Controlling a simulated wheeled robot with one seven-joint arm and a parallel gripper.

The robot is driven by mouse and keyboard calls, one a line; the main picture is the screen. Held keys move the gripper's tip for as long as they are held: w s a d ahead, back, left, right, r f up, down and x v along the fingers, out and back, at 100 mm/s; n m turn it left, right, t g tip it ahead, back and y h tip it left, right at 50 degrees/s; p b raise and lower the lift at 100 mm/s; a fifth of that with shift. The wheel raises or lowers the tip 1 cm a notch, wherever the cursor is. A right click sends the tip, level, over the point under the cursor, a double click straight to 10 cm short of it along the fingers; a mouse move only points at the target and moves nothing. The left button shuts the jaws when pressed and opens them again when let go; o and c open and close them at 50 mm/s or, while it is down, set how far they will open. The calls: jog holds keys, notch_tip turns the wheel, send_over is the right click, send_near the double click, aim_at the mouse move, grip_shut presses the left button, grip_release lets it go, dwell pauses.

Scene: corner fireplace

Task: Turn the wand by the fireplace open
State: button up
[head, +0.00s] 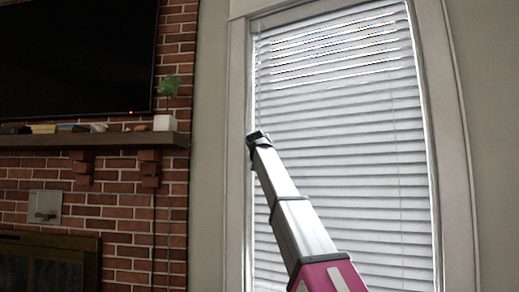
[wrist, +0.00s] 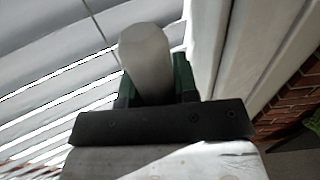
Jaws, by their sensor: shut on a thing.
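The wand (wrist: 145,55) shows in the wrist view as a pale rounded rod, seen close up, between the two dark green fingers of my gripper (wrist: 155,82). The gripper is shut on it. In the head view my gripper (head: 258,138) is at the left edge of the window blind (head: 340,150), small and dark; the wand cannot be made out clearly there. The blind's white slats look mostly closed, with bright streaks near the top. In the wrist view the blind (wrist: 50,60) is on the left, with bright gaps between some slats.
The white window frame (head: 237,110) runs just left of my gripper. Further left is a brick fireplace wall (head: 125,215) with a mantel shelf (head: 90,141) holding small objects and a plant (head: 168,87). A dark screen (head: 75,55) hangs above it.

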jog(key=shift+m+h, duration=0.3)
jog(key=shift+h, duration=0.2)
jog(key=shift+s+d+m+g+h, duration=0.2)
jog(key=shift+d+m+g+h, duration=0.05)
jog(key=shift+m+g+h, duration=2.25)
jog(key=shift+s+d+m+g+h, duration=0.2)
jog(key=shift+m+g+h, duration=2)
jog(key=shift+h, duration=0.55)
jog(key=shift+s+d+m+g+h, duration=0.2)
jog(key=shift+d+m+g+h, duration=0.05)
jog(key=shift+m+g+h, duration=2.1)
jog(key=shift+m+h, duration=0.25)
jog(key=shift+h, duration=0.15)
jog(key=o, duration=0.9)
